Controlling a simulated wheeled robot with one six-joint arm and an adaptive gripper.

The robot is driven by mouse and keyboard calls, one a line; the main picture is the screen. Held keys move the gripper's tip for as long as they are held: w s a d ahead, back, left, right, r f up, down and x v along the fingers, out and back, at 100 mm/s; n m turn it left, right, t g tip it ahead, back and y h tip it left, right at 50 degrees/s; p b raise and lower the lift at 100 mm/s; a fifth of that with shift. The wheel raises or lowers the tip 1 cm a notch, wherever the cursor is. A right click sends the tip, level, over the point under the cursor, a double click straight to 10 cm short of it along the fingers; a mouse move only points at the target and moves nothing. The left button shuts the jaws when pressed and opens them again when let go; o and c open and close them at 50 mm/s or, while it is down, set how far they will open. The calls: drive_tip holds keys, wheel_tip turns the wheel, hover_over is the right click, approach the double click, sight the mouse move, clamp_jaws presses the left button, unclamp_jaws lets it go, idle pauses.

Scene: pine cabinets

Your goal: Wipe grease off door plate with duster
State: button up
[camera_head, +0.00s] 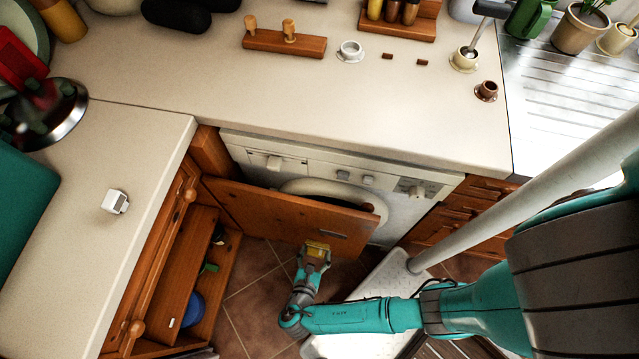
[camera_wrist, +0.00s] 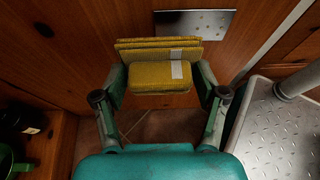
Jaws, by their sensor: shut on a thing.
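My gripper (camera_wrist: 162,78) is shut on a yellow duster (camera_wrist: 158,52), which has a pale band on its right part. The duster sits between the two fingers, just in front of the wooden door (camera_wrist: 90,45). The metal door plate (camera_wrist: 195,22) is just beyond the duster's upper edge; its surface looks speckled, and I cannot tell whether the duster touches it. In the head view, the open door (camera_head: 275,213) stands across the washing machine front, with my gripper (camera_head: 317,252) and the duster (camera_head: 318,245) at its lower edge.
A washing machine (camera_head: 240,150) stands behind the door. An open cabinet (camera_head: 190,270) with a blue item is at left. The worktop (camera_head: 400,110) above holds a peg rack (camera_head: 284,42) and small cups. Tiled floor (camera_head: 245,305) lies below.

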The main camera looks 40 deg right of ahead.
drive_tip(key=shift+w+d, duration=0.45)
drive_tip(key=shift+d, duration=0.4)
drive_tip(key=shift+s+d, duration=0.8)
drive_tip(key=shift+s, duration=0.25)
drive_tip(key=shift+s+d, duration=0.8)
drive_tip(key=shift+s, duration=0.3)
drive_tip(key=shift+s+d, duration=0.8)
drive_tip(key=shift+s, duration=0.25)
drive_tip(key=o, duration=1.1)
drive_tip(key=shift+c, duration=0.2)
drive_tip(key=c, duration=1.1)
